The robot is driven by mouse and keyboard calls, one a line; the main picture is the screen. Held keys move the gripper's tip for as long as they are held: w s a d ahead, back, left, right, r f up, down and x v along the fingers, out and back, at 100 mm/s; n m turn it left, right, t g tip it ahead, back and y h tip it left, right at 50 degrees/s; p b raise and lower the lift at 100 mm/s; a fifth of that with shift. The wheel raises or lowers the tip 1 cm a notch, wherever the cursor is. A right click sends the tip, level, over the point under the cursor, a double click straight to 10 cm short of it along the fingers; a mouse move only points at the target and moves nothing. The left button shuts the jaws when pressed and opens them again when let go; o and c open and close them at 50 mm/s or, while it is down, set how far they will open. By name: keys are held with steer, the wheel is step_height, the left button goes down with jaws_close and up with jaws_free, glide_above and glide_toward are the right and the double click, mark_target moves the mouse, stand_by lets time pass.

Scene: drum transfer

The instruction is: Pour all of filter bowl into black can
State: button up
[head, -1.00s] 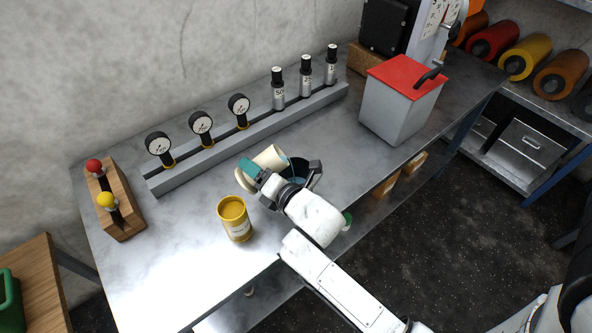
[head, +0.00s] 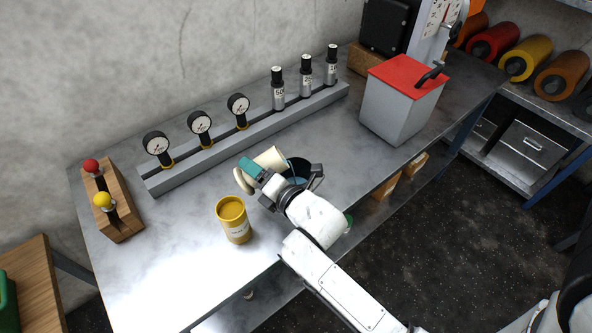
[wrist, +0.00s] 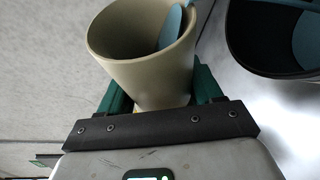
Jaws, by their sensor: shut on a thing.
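A thin blue stream runs from the lip toward the can. The black can stands upright, partly hidden behind my arm; in the wrist view its dark rim (wrist: 236,45) is at right, with blue liquid inside. My gripper (head: 252,168) is shut on the bowl, a teal finger on each side.
A yellow can (head: 234,221) stands left of my gripper near the table's front edge. A rail with gauges and black-topped bottles (head: 245,135) lies behind. A grey box with a red lid (head: 400,105) stands at right. The table's left front is clear.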

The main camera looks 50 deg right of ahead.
mark_target(273, 158)
steer(key=shift+m+b, duration=0.5)
steer(key=shift+b, duration=0.1)
stand_by(0.3)
steer(key=shift+r+t, duration=0.25)
steer(key=shift+t, duration=0.05)
steer(key=shift+s+d+r+m+p, duration=0.15)
steer(key=shift+d+r+m+p, duration=0.15)
steer(key=shift+r+p, duration=0.2)
steer(key=shift+s+d+r+m+p, duration=0.15)
steer(key=shift+d+r+m+p, duration=0.05)
steer(key=shift+r+m+p, duration=0.25)
steer(key=shift+s+d+f+m+t+b, duration=0.1)
steer(key=shift+d+f+m+t+b, duration=0.1)
steer(key=shift+m+t+b, duration=0.65)
stand_by(0.7)
